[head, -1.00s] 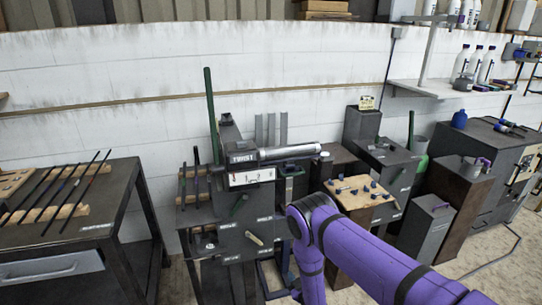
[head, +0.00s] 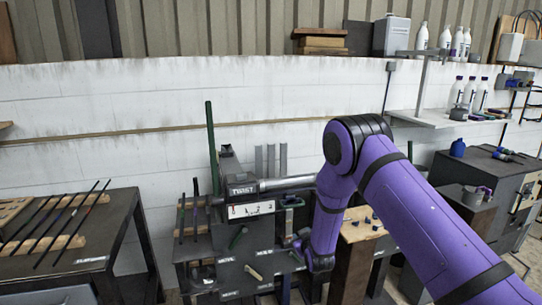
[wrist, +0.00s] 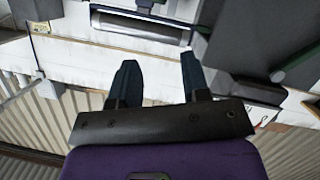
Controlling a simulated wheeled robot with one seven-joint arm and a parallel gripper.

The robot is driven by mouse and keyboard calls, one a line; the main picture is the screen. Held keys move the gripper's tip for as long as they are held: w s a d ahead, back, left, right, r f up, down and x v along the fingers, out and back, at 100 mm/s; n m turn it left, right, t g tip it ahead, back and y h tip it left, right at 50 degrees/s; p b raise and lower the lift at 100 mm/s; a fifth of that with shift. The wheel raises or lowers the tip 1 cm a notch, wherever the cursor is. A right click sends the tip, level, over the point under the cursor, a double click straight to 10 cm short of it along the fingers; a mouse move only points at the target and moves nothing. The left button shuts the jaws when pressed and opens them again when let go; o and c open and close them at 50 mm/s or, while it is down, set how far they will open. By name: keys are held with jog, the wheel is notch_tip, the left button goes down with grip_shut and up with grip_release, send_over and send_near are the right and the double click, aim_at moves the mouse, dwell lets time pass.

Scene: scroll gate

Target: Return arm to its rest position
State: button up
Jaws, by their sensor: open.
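My purple arm stands folded at the elbow in the right half of the head view, and its lower link hangs in front of the twist machine. My gripper shows in the wrist view (wrist: 158,82) with its two dark fingers apart and nothing between them.
A dark table (head: 110,225) with several rods on wooden racks stands at the left. A wooden-topped stand (head: 362,224) and dark cabinets are at the right, partly behind my arm. A shelf (head: 425,118) with white bottles is on the white wall.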

jog(key=s+d+r+m+g, duration=0.1)
jog(key=d+r, duration=0.2)
jog(key=r, duration=0.7)
jog(key=s+d+r+m+g, duration=0.1)
jog(key=d+r, duration=0.1)
jog(key=r, duration=0.7)
jog(key=s+d+r+m+g, duration=0.1)
jog(key=s+d+r, duration=0.2)
jog(key=s+r, duration=0.3)
jog(key=s+d+r+m+g, duration=0.1)
jog(key=s+d+r, duration=0.2)
jog(key=s+r, duration=0.35)
jog(key=s+d+r+g+h, duration=0.1)
jog(key=s+d+r, duration=0.1)
jog(key=s+r, duration=0.4)
jog(key=s+d+r+g, duration=0.2)
jog(key=s+r, duration=0.2)
jog(key=s, duration=0.4)
jog(key=s+d+m+g, duration=0.1)
jog(key=s+d, duration=0.1)
jog(key=s, duration=0.8)
jog(key=s+d+m+g+h, duration=0.1)
jog(key=s, duration=0.9)
jog(key=shift+s+d+r, duration=0.3)
jog(key=shift+s+d, duration=0.05)
jog(key=shift+d, duration=0.05)
jog(key=shift+w+a, duration=0.1)
